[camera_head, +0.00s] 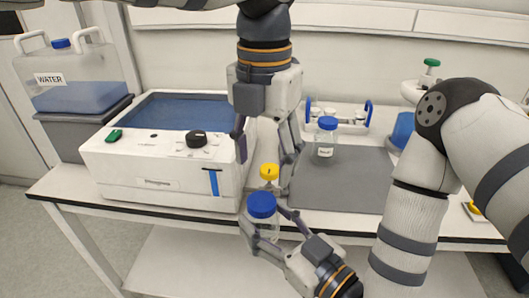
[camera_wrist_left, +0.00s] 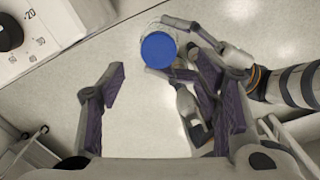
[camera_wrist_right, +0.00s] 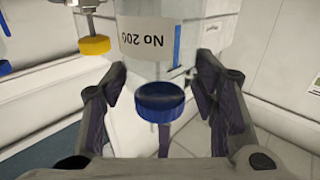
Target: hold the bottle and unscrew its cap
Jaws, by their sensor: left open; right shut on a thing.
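A clear bottle (camera_head: 264,228) with a blue cap (camera_head: 262,205) is held in front of the bench edge by my right gripper (camera_head: 265,222), which is shut on its body. In the left wrist view the blue cap (camera_wrist_left: 158,50) faces the camera, with the right gripper's fingers beside the bottle. In the right wrist view the cap (camera_wrist_right: 160,100) and a label reading "No 200" (camera_wrist_right: 150,38) show upside down between the fingers. My left gripper (camera_head: 265,165) points down, open and empty, above and behind the cap. In its own wrist view the cap lies beyond its fingertips (camera_wrist_left: 162,82).
A white device (camera_head: 150,165) with a blue top stands left on the bench, beside a water canister (camera_head: 75,95). Another blue-capped bottle (camera_head: 326,145) stands on the grey mat (camera_head: 350,185) near a rack (camera_head: 340,113). A yellow cap (camera_head: 269,171) shows just behind the held bottle.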

